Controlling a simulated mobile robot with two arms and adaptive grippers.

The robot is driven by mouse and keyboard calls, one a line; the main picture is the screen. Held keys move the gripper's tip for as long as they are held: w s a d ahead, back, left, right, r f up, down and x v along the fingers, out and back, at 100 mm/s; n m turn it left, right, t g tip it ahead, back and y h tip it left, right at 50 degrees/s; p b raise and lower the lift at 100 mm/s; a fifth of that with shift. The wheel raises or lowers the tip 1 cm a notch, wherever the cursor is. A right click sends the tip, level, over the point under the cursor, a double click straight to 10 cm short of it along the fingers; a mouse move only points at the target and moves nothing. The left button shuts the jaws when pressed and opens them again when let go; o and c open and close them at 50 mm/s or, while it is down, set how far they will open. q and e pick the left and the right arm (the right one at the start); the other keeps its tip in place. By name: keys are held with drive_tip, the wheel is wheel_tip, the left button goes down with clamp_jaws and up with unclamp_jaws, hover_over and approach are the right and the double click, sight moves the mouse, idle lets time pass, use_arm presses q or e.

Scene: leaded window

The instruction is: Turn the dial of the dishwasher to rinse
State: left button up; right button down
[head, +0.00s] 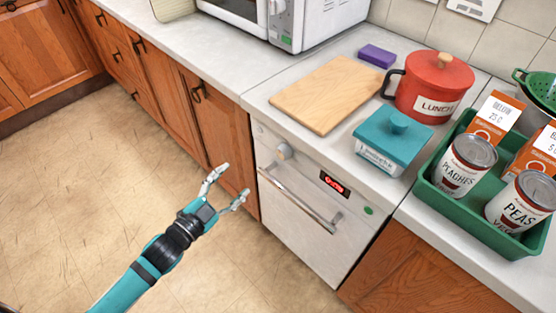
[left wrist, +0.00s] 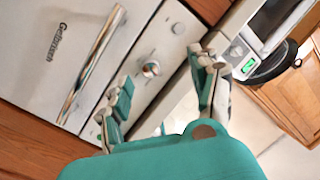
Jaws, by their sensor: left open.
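The dishwasher (head: 300,235) is white, with a bar handle (head: 297,200) across its front. Its round dial (head: 285,151) is at the upper left of the front, above the handle's left end. My left gripper (head: 231,184) is open and empty, in front of and left of the dishwasher, apart from the dial. In the left wrist view the dial (left wrist: 151,68) shows between the two open fingers (left wrist: 163,72), beyond them. The dial's markings and setting are too small to read. My right gripper is not in view.
The dishwasher has a red-lit display (head: 334,184) and a green button (head: 369,211). On the counter are a cutting board (head: 325,93), a teal box (head: 392,142), a red lunch pot (head: 434,85) and a green crate (head: 425,196) of cans and cartons. The floor at left is clear.

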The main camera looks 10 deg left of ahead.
use_arm(q)
drive_tip(key=s+n+h, duration=0.2)
drive_tip(key=s+n, duration=0.3)
drive_tip(key=n, duration=0.3)
approach(280, 155)
drive_tip(key=shift+g+h, duration=0.3)
drive_tip(key=shift+g, duration=0.1)
drive_tip(key=x, duration=0.9)
drive_tip(key=shift+w+a+r+b, duration=0.1)
drive_tip(key=shift+w+r+b, duration=0.15)
drive_tip(key=shift+b, duration=0.1)
drive_tip(key=shift+c, duration=0.4)
drive_tip(key=c, duration=1.1)
